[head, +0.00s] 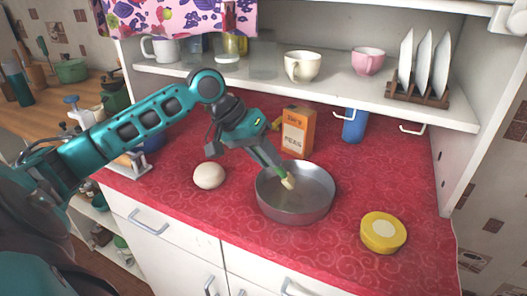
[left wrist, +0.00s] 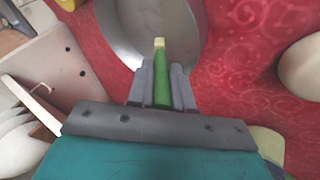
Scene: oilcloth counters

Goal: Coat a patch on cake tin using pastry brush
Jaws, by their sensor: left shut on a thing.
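The cake tin (head: 318,208) is a round grey metal pan on the red counter, open side up. It also shows at the top of the left wrist view (left wrist: 122,40). My left gripper (head: 277,166) comes down from the left over the tin's back left rim. It is shut on the green handle of the pastry brush (head: 288,183), whose pale bristles point down into the tin. In the left wrist view the brush (left wrist: 161,70) sticks out between the fingers. I cannot tell whether the bristles touch the tin's floor. My right gripper is not in view.
A white ball-like object (head: 209,175) lies left of the tin, and a yellow round container (head: 383,232) right of it. An orange box (head: 297,132) and a blue cup (head: 354,125) stand behind. A shelf (head: 270,82) with cups and a plate rack (head: 418,91) overhangs the back.

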